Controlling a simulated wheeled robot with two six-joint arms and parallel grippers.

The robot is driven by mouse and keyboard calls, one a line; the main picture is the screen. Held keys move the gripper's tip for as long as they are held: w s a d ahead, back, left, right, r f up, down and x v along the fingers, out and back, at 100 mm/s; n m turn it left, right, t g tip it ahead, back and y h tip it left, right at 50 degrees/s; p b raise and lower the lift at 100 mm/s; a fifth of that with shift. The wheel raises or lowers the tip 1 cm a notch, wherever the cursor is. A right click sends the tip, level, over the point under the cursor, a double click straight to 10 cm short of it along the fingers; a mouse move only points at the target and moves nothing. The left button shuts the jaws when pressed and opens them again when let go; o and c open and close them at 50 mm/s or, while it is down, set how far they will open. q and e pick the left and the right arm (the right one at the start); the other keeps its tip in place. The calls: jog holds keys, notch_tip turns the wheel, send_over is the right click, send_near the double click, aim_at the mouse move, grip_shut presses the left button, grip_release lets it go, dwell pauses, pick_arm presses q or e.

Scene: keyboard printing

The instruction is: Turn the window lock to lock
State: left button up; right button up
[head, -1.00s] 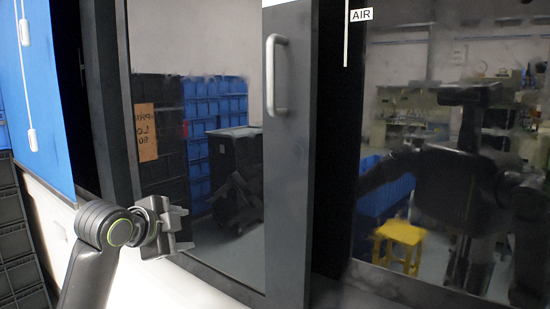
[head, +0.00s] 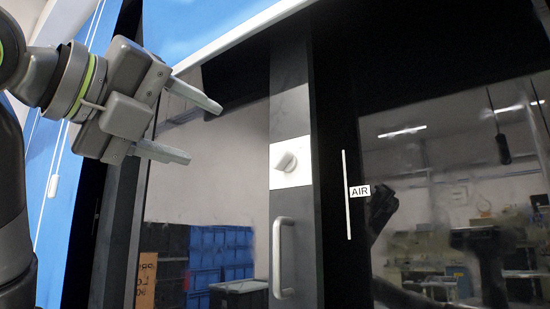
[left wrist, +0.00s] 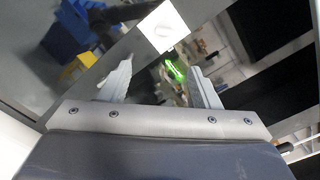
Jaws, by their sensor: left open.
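The window lock is a light grey knob (head: 286,161) on a white plate (head: 291,180), set on the dark grey door frame in the head view. Its knob looks tilted. My left gripper (head: 200,128) is open and empty, up and to the left of the lock and apart from it. In the left wrist view the white plate (left wrist: 163,27) with the knob shows at the top, beyond and between the two spread fingers (left wrist: 160,85). My right gripper is not in view.
A vertical handle (head: 281,258) is mounted on the frame below the lock. A dark glass panel (head: 450,190) with an AIR label (head: 359,191) is to the right, showing reflections. A blue panel (head: 205,28) is above. The space between gripper and lock looks clear.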

pick_arm(q)
jog(key=p, duration=0.7)
send_near(278, 159)
jog(key=x, duration=0.7)
jog(key=shift+w+d+r, duration=0.15)
jog(key=shift+w+d, duration=0.05)
jog(key=shift+w, duration=0.1)
jog(key=shift+w+d+p, duration=0.35)
jog(key=shift+w+d, duration=0.05)
jog(key=shift+w, duration=0.05)
jog(key=c, duration=1)
